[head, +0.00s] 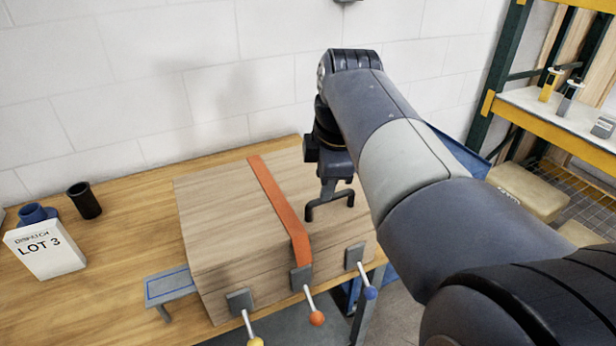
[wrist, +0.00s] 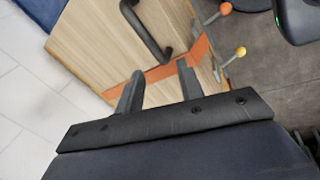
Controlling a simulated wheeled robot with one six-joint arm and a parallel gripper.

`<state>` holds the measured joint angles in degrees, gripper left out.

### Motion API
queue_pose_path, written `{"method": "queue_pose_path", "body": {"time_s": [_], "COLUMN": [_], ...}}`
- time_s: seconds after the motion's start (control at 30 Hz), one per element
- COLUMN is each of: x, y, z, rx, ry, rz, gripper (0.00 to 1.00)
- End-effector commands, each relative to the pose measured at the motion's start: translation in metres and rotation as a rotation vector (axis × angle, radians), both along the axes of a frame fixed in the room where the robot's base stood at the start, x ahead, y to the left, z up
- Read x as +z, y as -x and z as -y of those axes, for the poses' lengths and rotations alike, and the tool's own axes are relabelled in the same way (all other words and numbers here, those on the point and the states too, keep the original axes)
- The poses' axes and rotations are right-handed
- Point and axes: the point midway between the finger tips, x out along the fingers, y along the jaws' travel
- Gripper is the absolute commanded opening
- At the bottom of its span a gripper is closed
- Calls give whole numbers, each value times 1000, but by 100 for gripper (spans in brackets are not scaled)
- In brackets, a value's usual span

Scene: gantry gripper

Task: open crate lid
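A wooden crate (head: 225,215) with a pale wood lid stands on the table. An orange strap (head: 277,205) runs across the lid and down the front. A dark bar handle (head: 318,209) sits on the lid right of the strap; it also shows in the wrist view (wrist: 150,38). Three front levers end in yellow (head: 256,342), orange (head: 317,318) and blue knobs (head: 370,292). Whether they are latched I cannot tell. My gripper (head: 335,184) is above the lid by the handle. In the wrist view its fingers (wrist: 160,68) are apart, with nothing between them. The lid looks closed.
A wall is behind; a shelf rack (head: 560,118) stands right.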

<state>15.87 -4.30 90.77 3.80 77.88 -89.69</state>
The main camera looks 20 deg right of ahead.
Motion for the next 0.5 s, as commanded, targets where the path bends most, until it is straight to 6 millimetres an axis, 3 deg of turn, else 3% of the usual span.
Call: {"method": "queue_pose_path", "body": {"time_s": [0.1,0.3,0.5], "x": [21,43,37], "y": [-2,2,1], "z": [22,40,43], "rx": [133,283,314], "ry": [31,54,56], "rz": [-38,-78,-87], "gripper": [36,36,36]}}
